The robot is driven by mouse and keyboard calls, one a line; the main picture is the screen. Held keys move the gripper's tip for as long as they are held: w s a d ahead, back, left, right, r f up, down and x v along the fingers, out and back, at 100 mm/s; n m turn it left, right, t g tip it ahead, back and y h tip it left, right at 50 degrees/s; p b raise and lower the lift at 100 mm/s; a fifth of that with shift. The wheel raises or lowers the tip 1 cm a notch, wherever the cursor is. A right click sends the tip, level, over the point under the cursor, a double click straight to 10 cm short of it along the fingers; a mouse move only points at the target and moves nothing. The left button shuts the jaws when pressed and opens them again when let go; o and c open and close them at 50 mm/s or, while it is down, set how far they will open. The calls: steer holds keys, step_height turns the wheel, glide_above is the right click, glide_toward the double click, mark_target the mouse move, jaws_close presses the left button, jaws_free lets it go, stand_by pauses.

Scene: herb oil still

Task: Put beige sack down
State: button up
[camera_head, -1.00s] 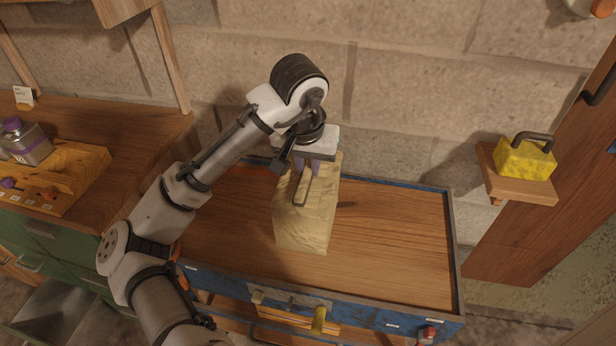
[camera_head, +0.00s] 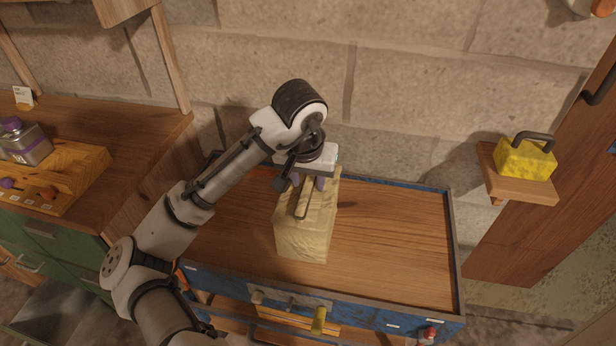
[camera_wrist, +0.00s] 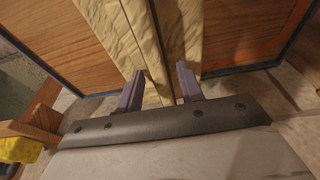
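The beige sack (camera_head: 305,237) is an upright, block-shaped bag with a narrow raised ridge along its top. It is over the wooden top of the blue-edged workbench (camera_head: 395,240), left of its middle. Its base looks at or very near the wood; contact cannot be told for certain. My gripper (camera_head: 308,183) is at the sack's top from behind, its purple fingers on either side of the ridge.
Bare wood lies right of the sack. A raised blue rim surrounds the top. A yellow block with a dark handle (camera_head: 525,160) stands on a wall shelf at right. A bottle (camera_head: 25,143) and a wooden rack (camera_head: 65,175) are on the left counter. A stone wall is behind.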

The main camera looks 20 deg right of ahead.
steer(key=shift+r, duration=0.1)
steer(key=v, duration=1.2)
